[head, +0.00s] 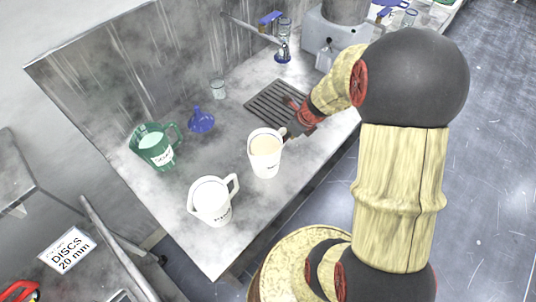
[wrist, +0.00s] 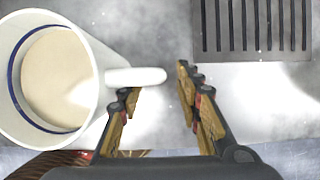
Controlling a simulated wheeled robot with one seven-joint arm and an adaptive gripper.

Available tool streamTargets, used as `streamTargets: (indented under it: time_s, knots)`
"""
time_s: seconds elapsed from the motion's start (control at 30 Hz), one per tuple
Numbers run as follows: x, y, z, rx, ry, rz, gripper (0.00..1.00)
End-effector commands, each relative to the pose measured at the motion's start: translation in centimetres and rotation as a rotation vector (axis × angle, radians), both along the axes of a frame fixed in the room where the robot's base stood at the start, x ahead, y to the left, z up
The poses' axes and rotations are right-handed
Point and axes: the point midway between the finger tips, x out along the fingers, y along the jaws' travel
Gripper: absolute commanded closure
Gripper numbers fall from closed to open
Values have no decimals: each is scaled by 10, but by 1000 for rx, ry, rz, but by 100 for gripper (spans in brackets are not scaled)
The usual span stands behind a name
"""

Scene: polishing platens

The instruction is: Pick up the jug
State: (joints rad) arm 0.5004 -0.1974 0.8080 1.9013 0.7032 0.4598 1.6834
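A white jug with beige liquid (head: 265,158) stands upright on the grey bench, and it fills the left of the wrist view (wrist: 88,65). Its handle (wrist: 137,77) points right, towards my gripper. My gripper (wrist: 157,82) is open, its two fingers apart with nothing held. The handle's end lies across the gap near the fingertips, closer to the left finger; I cannot tell whether they touch. In the head view my gripper (head: 296,128) is just right of this jug. A second white jug (head: 213,205) stands nearer the front, and a green jug (head: 153,150) stands at the left.
A dark slotted drain (head: 270,100) lies behind the jug and also shows in the wrist view (wrist: 205,30). A blue funnel (head: 201,121) and a small clear beaker (head: 218,89) stand further back. The bench's front edge runs close by.

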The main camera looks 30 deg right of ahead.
Motion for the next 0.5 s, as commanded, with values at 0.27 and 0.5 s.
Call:
streamTargets:
  time_s: [0.27, 0.5]
  knots:
    - [11, 4, -27, -1, 1, 1, 66]
    - [11, 4, -26, 0, 1, 0, 71]
